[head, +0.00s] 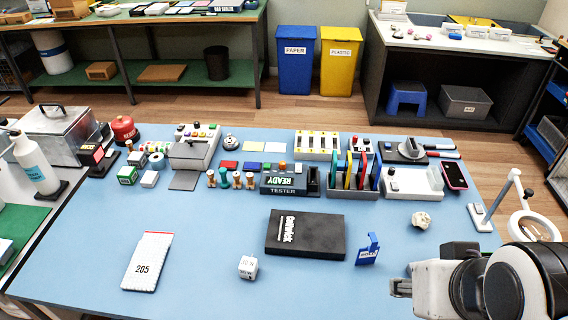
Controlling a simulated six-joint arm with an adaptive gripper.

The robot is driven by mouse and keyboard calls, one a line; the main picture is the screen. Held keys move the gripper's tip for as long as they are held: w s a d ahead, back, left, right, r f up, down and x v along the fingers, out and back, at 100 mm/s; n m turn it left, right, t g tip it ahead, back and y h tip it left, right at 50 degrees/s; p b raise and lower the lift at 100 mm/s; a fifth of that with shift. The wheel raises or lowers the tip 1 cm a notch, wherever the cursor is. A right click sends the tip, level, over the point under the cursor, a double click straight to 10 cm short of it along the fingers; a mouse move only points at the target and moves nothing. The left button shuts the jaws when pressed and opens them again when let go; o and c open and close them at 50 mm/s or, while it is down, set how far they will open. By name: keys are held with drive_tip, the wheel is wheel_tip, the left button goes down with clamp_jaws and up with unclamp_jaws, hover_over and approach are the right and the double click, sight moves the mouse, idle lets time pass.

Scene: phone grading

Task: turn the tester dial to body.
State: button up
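The tester (291,191) is a dark box near the middle of the blue table, with a screen reading READY and a TESTER label on its front. Small coloured parts show on and behind its top. I cannot make out which part is its dial or where the dial points. My gripper (401,287) is at the lower right, in front of and well to the right of the tester, apart from it. Its fingers point left, and I cannot tell whether they are open or shut. No held thing shows.
A black box (304,234) lies in front of the tester, with a blue stand (368,250) right of it. A rack of coloured plates (354,191) stands right of the tester; small figures stand left. A white cube (248,267) and a 205 pad (147,262) lie nearer. Front-centre table is clear.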

drive_tip(key=w+a+n+t, duration=0.1)
drive_tip(key=w+n+t, duration=0.35)
drive_tip(key=w, duration=3.35)
drive_tip(key=w+a+f+t+y, duration=0.1)
drive_tip(key=w+a+f+y, duration=0.3)
drive_tip(key=w, duration=0.3)
drive_tip(key=w+a+f+n+y, duration=0.1)
drive_tip(key=a+f+y, duration=0.1)
drive_tip(key=a+f, duration=0.2)
drive_tip(key=w+a+f+n+g+y, duration=0.1)
drive_tip(key=w+a+f+n, duration=0.1)
drive_tip(key=a+f, duration=0.3)
drive_tip(key=w+a+f+n+y, duration=0.1)
drive_tip(key=a+f, duration=0.3)
drive_tip(key=f, duration=0.4)
drive_tip(key=shift+w+a+f+n+g+y, duration=0.2)
drive_tip(key=shift+a+n+g+y, duration=0.15)
drive_tip(key=shift+y, duration=0.45)
drive_tip(key=shift+f, duration=0.45)
